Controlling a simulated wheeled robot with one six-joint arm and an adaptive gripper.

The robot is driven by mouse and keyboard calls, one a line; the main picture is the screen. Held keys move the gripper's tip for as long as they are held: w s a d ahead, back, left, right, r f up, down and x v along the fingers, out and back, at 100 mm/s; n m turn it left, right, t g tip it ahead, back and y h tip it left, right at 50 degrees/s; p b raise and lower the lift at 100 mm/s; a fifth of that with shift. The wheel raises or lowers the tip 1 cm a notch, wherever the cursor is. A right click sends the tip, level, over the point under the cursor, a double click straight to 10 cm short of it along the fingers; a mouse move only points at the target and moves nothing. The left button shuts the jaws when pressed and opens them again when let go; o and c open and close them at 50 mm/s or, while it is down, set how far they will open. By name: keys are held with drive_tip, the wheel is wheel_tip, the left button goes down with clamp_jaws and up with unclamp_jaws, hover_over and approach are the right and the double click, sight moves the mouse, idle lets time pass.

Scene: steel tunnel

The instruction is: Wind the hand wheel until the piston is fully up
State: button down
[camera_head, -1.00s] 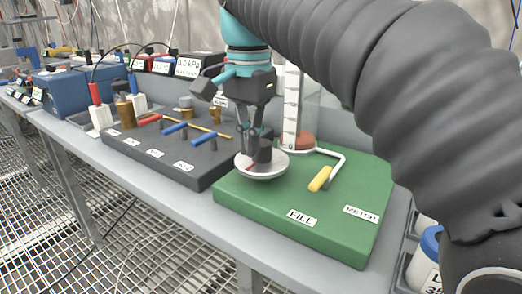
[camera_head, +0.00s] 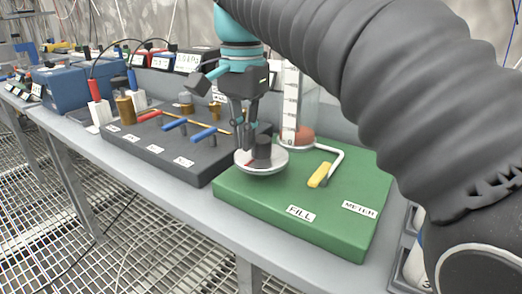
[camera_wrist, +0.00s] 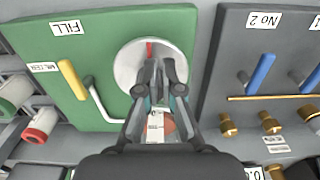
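The hand wheel (camera_head: 251,167) is a pale round disc with a dark knob (camera_head: 263,148) and a red mark, on the green base (camera_head: 285,208). It also shows in the wrist view (camera_wrist: 128,66), where my fingers cover part of it. The piston (camera_head: 303,135) is a red-brown disc low in a clear, scaled cylinder (camera_head: 290,98) behind the wheel. My gripper (camera_head: 244,126) points down just behind and left of the knob. Whether a finger touches the knob I cannot tell.
A yellow-handled lever (camera_head: 319,175) stands right of the wheel, near a bent white pipe and the FILL and METER labels. Left is a dark block (camera_head: 190,160) with blue and red handles and brass fittings. Blue boxes (camera_head: 60,87) stand farther left.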

drive_tip(key=shift+s+a, duration=0.1)
drive_tip(key=shift+a, duration=0.2)
wheel_tip(320, 180, up, 6)
idle(0.6)
drive_tip(key=m+b, duration=0.3)
drive_tip(key=m, duration=0.3)
hover_over(250, 162)
drive_tip(key=shift+f, duration=3.05)
